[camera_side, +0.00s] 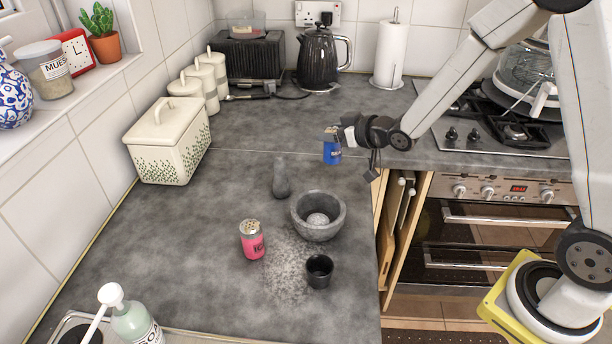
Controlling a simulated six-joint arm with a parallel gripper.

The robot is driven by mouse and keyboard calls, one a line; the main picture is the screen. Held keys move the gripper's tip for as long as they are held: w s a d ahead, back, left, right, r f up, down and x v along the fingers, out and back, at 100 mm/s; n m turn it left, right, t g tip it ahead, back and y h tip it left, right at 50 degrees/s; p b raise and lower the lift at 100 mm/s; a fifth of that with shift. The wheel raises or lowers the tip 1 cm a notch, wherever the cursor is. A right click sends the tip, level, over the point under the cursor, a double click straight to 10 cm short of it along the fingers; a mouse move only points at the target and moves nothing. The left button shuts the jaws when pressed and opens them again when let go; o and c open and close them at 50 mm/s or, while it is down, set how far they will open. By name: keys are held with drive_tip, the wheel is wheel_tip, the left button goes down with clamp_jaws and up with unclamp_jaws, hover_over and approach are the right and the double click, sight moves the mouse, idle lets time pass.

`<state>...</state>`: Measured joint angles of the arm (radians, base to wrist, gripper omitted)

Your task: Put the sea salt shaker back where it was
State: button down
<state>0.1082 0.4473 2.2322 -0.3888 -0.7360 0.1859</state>
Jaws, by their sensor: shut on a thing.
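My gripper (343,134) is shut on a small shaker with a blue label (332,153) and holds it above the grey counter, behind the mortar. The label's text is too small to read, so I cannot tell if it is the sea salt. A second shaker with a pink label (253,241) and a perforated metal top stands on the counter, left of the mortar. My gripper is well apart from it.
A stone mortar (318,216), a pestle (281,178) and a small black cup (319,271) stand on the counter, with pale grains (284,262) scattered between. A bread bin (167,140) stands at left. The counter behind the pestle is clear.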

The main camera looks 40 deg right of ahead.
sight(340, 161)
drive_tip(key=shift+f, duration=2.2)
drive_tip(key=shift+f, duration=0.1)
drive_tip(key=shift+f, duration=1.7)
drive_tip(key=shift+f, duration=0.1)
unclamp_jaws()
drive_tip(key=shift+v, duration=3.8)
